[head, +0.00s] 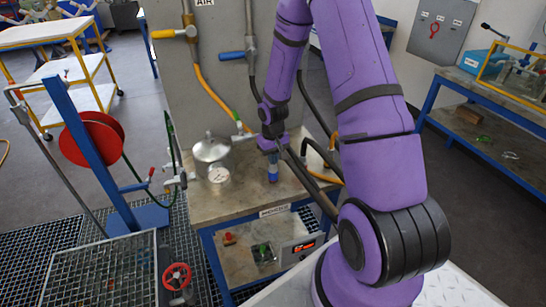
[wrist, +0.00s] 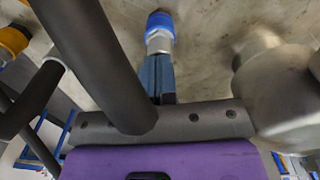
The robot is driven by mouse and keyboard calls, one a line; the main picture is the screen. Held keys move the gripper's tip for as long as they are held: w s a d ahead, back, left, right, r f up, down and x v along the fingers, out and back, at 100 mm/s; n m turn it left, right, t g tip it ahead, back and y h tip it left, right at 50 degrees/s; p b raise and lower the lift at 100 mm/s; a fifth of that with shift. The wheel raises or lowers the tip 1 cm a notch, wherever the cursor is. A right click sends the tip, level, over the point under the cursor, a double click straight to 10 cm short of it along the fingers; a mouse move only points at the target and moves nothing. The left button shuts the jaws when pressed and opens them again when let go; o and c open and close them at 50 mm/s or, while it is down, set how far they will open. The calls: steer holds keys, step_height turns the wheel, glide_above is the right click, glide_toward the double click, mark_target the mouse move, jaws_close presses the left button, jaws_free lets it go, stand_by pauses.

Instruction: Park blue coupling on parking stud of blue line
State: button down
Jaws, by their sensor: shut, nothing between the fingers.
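The blue coupling (head: 272,173) stands upright on the bench area directly below my gripper (head: 271,154) in the head view. In the wrist view the blue coupling (wrist: 160,25) shows a blue collar and a silver body, just beyond the fingertips. My gripper (wrist: 158,72) is shut with nothing between the fingers, close to the coupling; I cannot tell whether it touches. The blue-handled valve (head: 238,56) of a line is on the grey panel. I cannot make out the parking stud, nor what the coupling is seated on.
A steel vessel (head: 210,150) with a gauge (head: 219,175) stands left on the bench (head: 225,208). A dark hose (wrist: 95,60) crosses close in the wrist view, with an orange coupling (wrist: 12,40) at its left. A red hose reel (head: 92,139) stands farther left.

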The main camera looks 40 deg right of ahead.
step_height(320, 180, up, 14)
steer(key=shift+r, duration=0.2)
stand_by(1.0)
steer(key=s+a+r+t+h, duration=0.1)
steer(key=s+a+r, duration=0.35)
steer(key=r, duration=0.45)
steer(key=s+a+r+t, duration=0.1)
steer(key=s+a+r, duration=0.3)
steer(key=r, duration=0.5)
steer(key=s+a+r+t, duration=0.1)
steer(key=s+a+r, duration=0.1)
steer(key=s, duration=0.7)
steer(key=s+a+r+n+t+y, duration=0.1)
steer(key=s+a+r+t, duration=0.1)
steer(key=s+r, duration=0.3)
steer(key=s, duration=0.4)
steer(key=shift+a+r+n, duration=0.15)
steer(key=shift+a+n, duration=0.15)
